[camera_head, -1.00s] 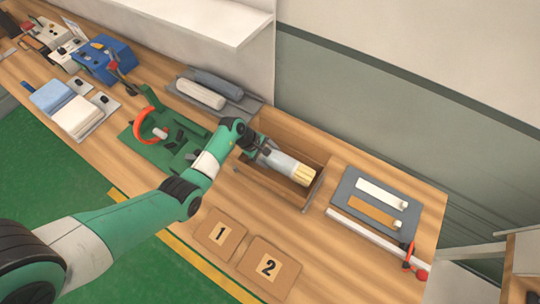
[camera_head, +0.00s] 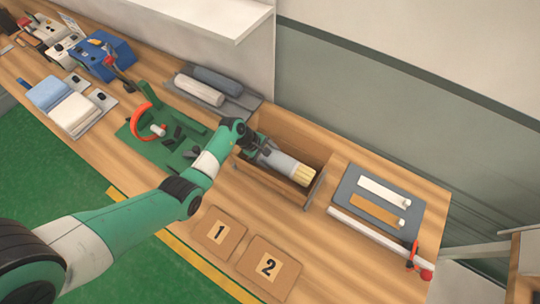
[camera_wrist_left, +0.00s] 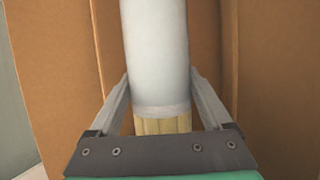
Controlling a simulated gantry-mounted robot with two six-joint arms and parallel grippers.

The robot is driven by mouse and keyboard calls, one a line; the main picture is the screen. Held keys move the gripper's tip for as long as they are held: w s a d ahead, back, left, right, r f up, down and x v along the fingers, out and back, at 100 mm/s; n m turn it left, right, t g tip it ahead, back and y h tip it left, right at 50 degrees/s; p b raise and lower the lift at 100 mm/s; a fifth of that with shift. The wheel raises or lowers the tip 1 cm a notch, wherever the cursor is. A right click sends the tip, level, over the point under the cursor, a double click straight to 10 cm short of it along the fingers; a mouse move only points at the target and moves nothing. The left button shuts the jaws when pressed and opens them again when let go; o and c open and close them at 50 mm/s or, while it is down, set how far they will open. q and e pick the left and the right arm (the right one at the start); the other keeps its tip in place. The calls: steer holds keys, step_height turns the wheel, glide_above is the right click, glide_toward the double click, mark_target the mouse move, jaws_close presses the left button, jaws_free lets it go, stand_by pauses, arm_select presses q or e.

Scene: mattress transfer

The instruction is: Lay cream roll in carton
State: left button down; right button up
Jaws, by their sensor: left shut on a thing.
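The cream roll (camera_head: 287,164) has a pale grey-white wrapping and a cream, ribbed end. It lies lengthwise within the open brown carton (camera_head: 297,130), between the long walls. My left gripper (camera_head: 264,151) is shut on the roll near the end at the left of the carton. In the left wrist view the roll (camera_wrist_left: 155,55) runs between my left gripper's fingers (camera_wrist_left: 160,92), with a cream end showing below the wrapping. Whether the roll touches the carton floor cannot be told. My right gripper is not in view.
A grey tray with a white roll (camera_head: 199,90) and a grey roll (camera_head: 218,78) lies behind. A green fixture (camera_head: 180,150) stands left of the carton. A slate board (camera_head: 350,199) lies right. Plates 1 (camera_head: 219,232) and 2 (camera_head: 268,267) lie in front.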

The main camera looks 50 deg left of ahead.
arm_select(q)
steer(key=shift+f+b, duration=2.15)
steer(key=shift+f, duration=0.4)
steer(key=shift+f, duration=0.1)
steer(key=shift+s+a+f, duration=0.1)
steer(key=shift+s+f, duration=0.05)
steer(key=shift+f, duration=0.1)
